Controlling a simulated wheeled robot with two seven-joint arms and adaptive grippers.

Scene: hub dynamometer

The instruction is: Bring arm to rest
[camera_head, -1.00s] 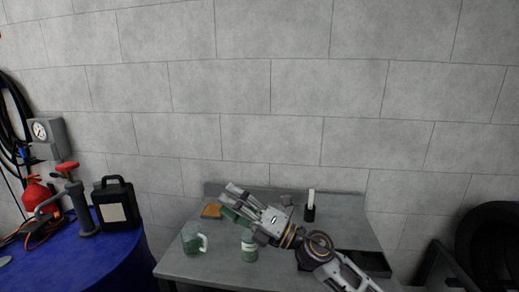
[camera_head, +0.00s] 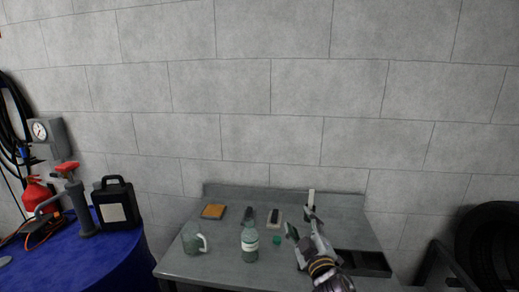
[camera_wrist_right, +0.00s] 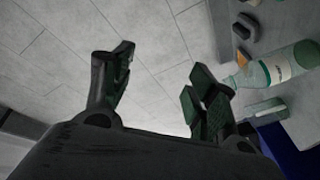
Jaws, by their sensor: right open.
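My right gripper (camera_head: 301,222) is open and empty in the head view. It hangs over the right part of the grey workbench (camera_head: 215,267), just left of a dark tray, with its arm coming up from the bottom edge. In the right wrist view the two spread fingers of the gripper (camera_wrist_right: 162,72) have nothing between them. My left gripper is not in view.
A blue table (camera_head: 95,255) stands left.

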